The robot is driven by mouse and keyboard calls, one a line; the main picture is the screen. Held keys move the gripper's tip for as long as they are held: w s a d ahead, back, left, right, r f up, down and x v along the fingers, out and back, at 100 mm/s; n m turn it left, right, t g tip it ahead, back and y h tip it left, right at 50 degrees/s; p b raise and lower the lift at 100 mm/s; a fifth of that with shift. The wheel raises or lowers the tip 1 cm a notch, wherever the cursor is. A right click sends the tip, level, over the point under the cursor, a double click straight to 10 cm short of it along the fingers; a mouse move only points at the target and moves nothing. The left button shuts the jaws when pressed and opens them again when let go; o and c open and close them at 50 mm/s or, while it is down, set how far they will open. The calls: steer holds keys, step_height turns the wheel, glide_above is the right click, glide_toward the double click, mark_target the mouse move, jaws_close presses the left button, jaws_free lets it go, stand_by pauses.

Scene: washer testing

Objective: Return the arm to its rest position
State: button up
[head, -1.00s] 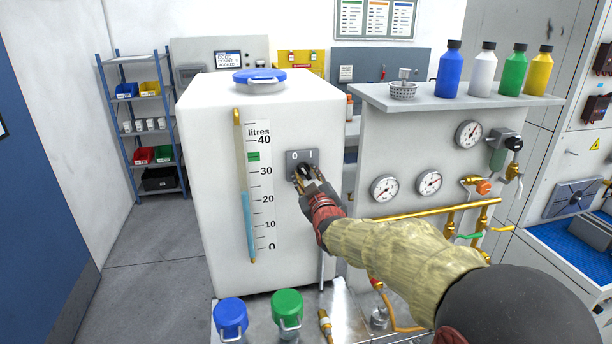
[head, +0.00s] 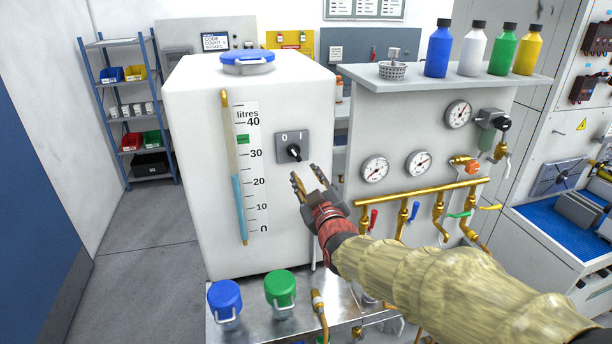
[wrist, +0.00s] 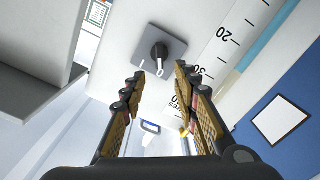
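My gripper (head: 308,182) is open and empty in the head view, below the black rotary switch (head: 293,152) on the white tank (head: 205,185). My arm reaches in from the lower right. In the wrist view the two fingers (wrist: 157,92) stand apart with nothing between them. The switch (wrist: 160,52) shows there beyond the fingertips, on its grey plate, clear of the fingers. The plate carries the marks 0 and I. In the head view the switch's knob slants, and I cannot tell surely which mark it points to.
The tank has a litre scale (head: 250,170) and a blue lid (head: 248,62). Brass pipes with coloured valves (head: 425,195) and gauges (head: 375,168) lie right of my gripper. Bottles (head: 468,50) stand on the shelf above. A blue cap (head: 225,297) and a green cap (head: 280,287) are below.

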steer(key=s+d+f+m+g+h, duration=0.1)
steer(key=s+d+f+m+g, duration=0.1)
steer(key=s+f+g, duration=0.35)
steer(key=s+d+f+m+g+h, duration=0.1)
steer(key=s+d+f+m+g, duration=0.15)
steer(key=s+f, duration=0.6)
steer(key=s+d+f+m+g+h+b, duration=0.1)
steer(key=s+d+b, duration=0.1)
steer(key=s+d, duration=0.3)
steer(key=s+d+f+m+g+h+b, duration=0.1)
steer(key=s+d, duration=0.4)
steer(key=s, duration=0.6)
steer(key=s+d+f+m+g+h+b, duration=0.1)
steer(key=s+d+f+m+b, duration=0.2)
steer(key=s, duration=0.6)
steer(key=shift+d+g+b, duration=0.4)
steer(key=shift+d+b, duration=0.8)
steer(key=shift+a, duration=0.15)
